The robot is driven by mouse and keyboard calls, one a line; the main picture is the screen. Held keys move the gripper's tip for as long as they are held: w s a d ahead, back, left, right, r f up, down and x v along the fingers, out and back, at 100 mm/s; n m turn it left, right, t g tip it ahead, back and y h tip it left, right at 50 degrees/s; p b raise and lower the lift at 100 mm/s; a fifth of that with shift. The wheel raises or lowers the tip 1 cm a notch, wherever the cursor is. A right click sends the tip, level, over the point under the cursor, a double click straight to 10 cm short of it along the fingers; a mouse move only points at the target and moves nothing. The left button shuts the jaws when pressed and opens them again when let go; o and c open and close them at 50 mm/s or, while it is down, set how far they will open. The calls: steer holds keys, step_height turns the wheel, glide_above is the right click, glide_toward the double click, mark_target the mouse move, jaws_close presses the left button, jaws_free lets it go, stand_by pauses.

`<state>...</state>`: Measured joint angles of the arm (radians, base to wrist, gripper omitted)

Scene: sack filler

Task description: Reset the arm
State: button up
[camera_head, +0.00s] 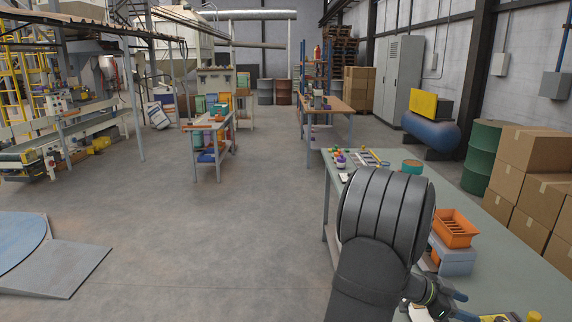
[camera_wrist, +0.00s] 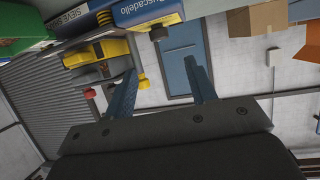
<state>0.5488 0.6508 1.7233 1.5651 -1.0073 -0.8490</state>
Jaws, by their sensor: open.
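My arm, dark grey and ribbed, rises in the lower right of the head view and hides part of the green-topped bench (camera_head: 480,222). My gripper (camera_head: 461,304) is low in that view, beyond my arm, over or beside the near part of the bench; its height cannot be told. In the wrist view, my gripper (camera_wrist: 162,76) has its two blue fingers wide apart, with nothing between them. Past them show a pale wall and a blue door (camera_wrist: 182,60).
An orange tray (camera_head: 455,230) sits on grey boxes on the bench. A teal-topped round tin (camera_head: 412,167) and small items lie farther back. Cartons (camera_head: 535,150) stand to the right. The floor (camera_head: 240,220) left of the bench is open. Lettered boxes (camera_wrist: 147,10) show close in the wrist view.

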mark_target(501, 321)
steer(key=x, duration=1.1)
steer(key=shift+d, duration=0.15)
steer(key=shift+n+t, duration=0.4)
steer(key=shift+s+n+t, duration=0.25)
steer(key=shift+n+t, duration=0.95)
steer(key=shift+t, duration=0.2)
steer(key=v, duration=1.8)
steer(key=w+d+n+t+y, duration=0.1)
steer(key=w+d+t, duration=0.1)
steer(key=w, duration=0.4)
steer(key=shift+w+d+r+t, duration=0.25)
steer(key=shift+w+t, duration=0.15)
steer(key=shift+t, duration=0.1)
